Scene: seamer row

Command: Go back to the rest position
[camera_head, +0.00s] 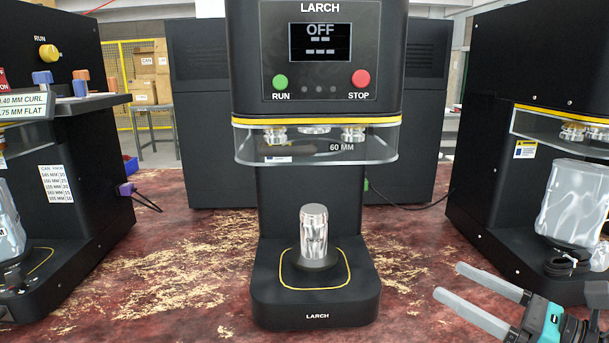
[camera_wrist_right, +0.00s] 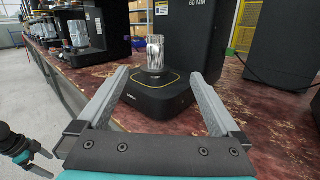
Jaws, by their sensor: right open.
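My right gripper (camera_head: 473,293) is at the lower right of the head view, open and empty, with its two fingers spread apart. In the right wrist view the open fingers (camera_wrist_right: 170,98) frame the base of the LARCH seamer from a distance. A shiny metal can (camera_head: 314,232) stands upright on the round chuck plate of the LARCH seamer (camera_head: 315,302), inside the yellow outline. The gripper is apart from the can, to its right and nearer to me. The can also shows in the right wrist view (camera_wrist_right: 155,53). My left gripper does not show in the head view.
The LARCH display (camera_head: 320,42) reads OFF, above a green RUN button (camera_head: 280,82) and a red STOP button (camera_head: 361,78). Black seamers stand to the left (camera_head: 90,160) and right (camera_head: 490,190). The worn red bench (camera_head: 160,270) is bare between the machines.

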